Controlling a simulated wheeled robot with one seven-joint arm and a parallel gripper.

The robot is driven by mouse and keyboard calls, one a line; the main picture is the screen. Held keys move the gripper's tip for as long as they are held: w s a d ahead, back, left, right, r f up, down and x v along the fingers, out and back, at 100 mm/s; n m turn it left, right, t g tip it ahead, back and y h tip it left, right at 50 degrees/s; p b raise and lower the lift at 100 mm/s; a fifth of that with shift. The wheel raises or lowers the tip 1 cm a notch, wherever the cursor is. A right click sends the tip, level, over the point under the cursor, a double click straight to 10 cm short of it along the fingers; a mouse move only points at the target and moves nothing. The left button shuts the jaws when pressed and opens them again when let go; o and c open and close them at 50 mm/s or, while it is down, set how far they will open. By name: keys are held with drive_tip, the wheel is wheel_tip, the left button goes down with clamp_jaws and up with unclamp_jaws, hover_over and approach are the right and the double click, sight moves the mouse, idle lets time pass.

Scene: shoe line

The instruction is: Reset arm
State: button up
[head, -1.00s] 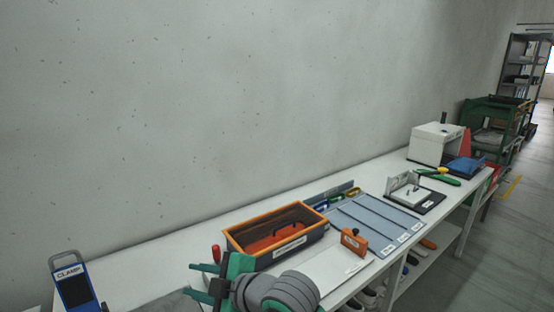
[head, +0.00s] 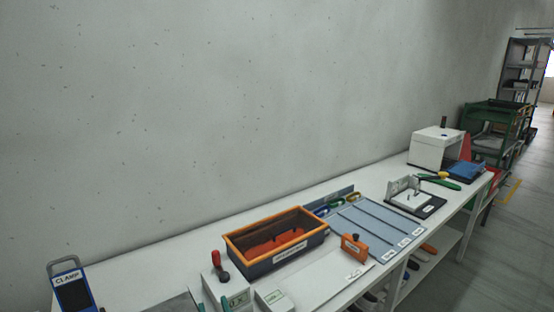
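My gripper and arm are out of the head view now. The white workbench (head: 137,270) runs along the grey wall from the lower left toward the right. On it stands an orange-rimmed dark bin (head: 318,238) with an orange inside and a dark handle-like shape in it. In front of the bin are a white block with a red-handled part (head: 221,262) and a smaller white box (head: 273,298).
A blue clamp sign (head: 72,291) stands at the left end. Right of the bin are a grey-blue divided tray (head: 372,224), an orange block (head: 354,247), a white fixture on a black base (head: 413,198) and a white box (head: 436,148). A green cart (head: 492,128) stands beyond.

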drive_tip(key=s+d+f+m+h, duration=0.5)
drive_tip(key=s+f, duration=0.3)
drive_tip(key=f, duration=0.3)
drive_tip(key=s+d+f+h, duration=0.1)
drive_tip(key=s+d+f, duration=0.2)
drive_tip(key=s, duration=0.6)
drive_tip(key=s+d+f+g+h, duration=0.1)
drive_tip(key=s+d+f, duration=0.2)
drive_tip(key=s, duration=0.6)
drive_tip(key=s+d+f+g+h, duration=0.1)
drive_tip(key=s+d+f, duration=0.2)
drive_tip(key=s, duration=0.7)
drive_tip(key=shift+n+h, duration=0.3)
drive_tip(key=shift+f, duration=0.1)
